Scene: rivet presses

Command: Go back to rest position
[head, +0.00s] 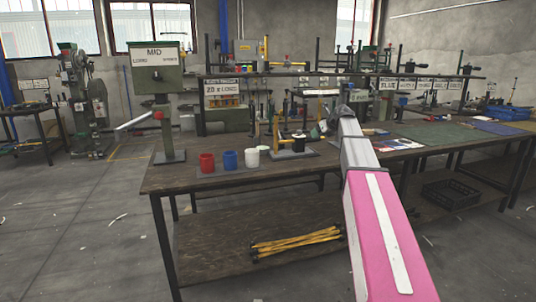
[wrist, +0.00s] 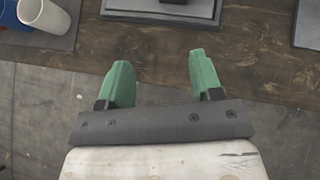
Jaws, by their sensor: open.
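My gripper (wrist: 162,82) has two green fingers spread wide apart in the wrist view, with nothing between them. It is over the front edge of the brown wooden workbench (wrist: 262,60), with grey floor below. In the head view my pink and grey arm reaches forward over the bench (head: 172,181), and its far end is near the bench's middle. The fingers are hard to make out there.
Red (head: 207,162), blue (head: 230,159) and white (head: 252,158) cups stand on a grey mat at the bench's front. A green press marked MID (head: 155,70) stands at the left corner. Yellow-black rods (head: 290,242) lie on the lower shelf. Floor at left is open.

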